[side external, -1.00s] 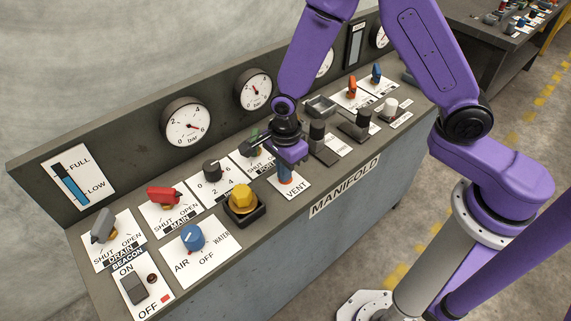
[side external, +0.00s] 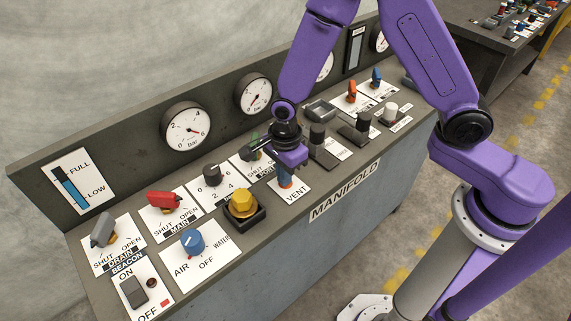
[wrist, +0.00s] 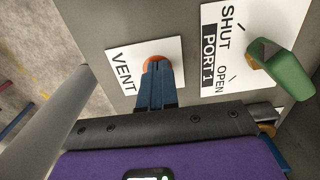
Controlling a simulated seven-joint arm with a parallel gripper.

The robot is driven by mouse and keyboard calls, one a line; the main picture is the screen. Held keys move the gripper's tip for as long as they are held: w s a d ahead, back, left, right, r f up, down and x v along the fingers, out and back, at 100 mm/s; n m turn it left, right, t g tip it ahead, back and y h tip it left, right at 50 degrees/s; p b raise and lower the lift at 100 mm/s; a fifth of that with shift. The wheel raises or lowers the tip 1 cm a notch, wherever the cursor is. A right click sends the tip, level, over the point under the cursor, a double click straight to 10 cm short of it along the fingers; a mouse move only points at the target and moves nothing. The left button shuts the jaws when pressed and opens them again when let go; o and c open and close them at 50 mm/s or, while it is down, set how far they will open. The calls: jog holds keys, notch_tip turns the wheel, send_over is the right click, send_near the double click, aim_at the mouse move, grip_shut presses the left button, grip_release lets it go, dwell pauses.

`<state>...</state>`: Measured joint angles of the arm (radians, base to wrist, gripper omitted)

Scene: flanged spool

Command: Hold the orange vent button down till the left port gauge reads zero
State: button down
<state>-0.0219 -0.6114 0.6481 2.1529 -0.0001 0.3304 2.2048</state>
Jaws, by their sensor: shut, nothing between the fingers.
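The orange vent button (wrist: 157,61) sits on the white VENT plate (wrist: 124,69). My gripper (wrist: 157,70) is shut and empty, with its blue fingertips on the button, covering much of it. In the side external view my gripper (side external: 286,178) points down onto the button. How far the button is pressed is hard to tell. The gauge (side external: 253,93) second from the left, behind the valves, has its needle toward the lower left, near the low end. Its exact reading is too small to be sure of.
The green PORT 1 valve handle (wrist: 285,72) is close beside my gripper. The leftmost gauge (side external: 187,128) has its needle near 6. A yellow button (side external: 243,203) stands left of my gripper, and several dark switches (side external: 317,137) stand to the right.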

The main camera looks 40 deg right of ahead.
notch_tip(320, 180, up, 14)
dwell(0.6)
jog(key=s+d+r+n, duration=0.2)
jog(key=s+d+n, duration=0.4)
jog(key=s+n, duration=0.5)
jog(key=s+d+r+n, duration=0.1)
jog(key=s+d+n, duration=0.6)
jog(key=n, duration=1.2)
jog(key=s, duration=0.4)
jog(key=shift+s+d+r+n, duration=0.15)
jog(key=shift+d+r+n, duration=0.15)
jog(key=shift+r, duration=0.1)
